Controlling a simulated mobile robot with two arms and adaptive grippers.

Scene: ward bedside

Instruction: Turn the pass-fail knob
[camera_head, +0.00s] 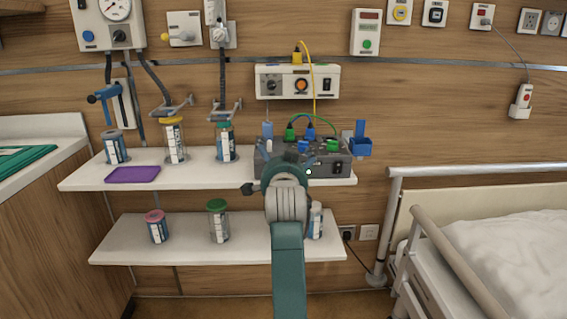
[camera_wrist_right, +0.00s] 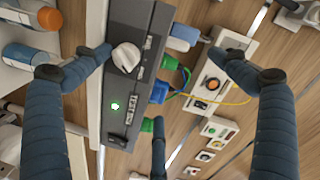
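A dark grey tester box (camera_head: 341,168) stands at the right end of the upper shelf; it also fills the middle of the right wrist view (camera_wrist_right: 134,93). A white knob (camera_wrist_right: 126,57) is on its front face, above a lit green spot (camera_wrist_right: 115,105). In the head view my gripper appears to cover the knob. My right gripper (camera_head: 284,172) is in front of the box. In the right wrist view its dark blue fingers (camera_wrist_right: 157,72) are spread wide and hold nothing. One fingertip is close beside the knob; I cannot tell whether they touch. My left gripper is out of view.
Green and blue plugs with cables rise from the box top. A wall panel (camera_head: 328,82) is above it. A blue holder (camera_head: 360,145) is at its right. A railed bed (camera_head: 500,245) stands at right.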

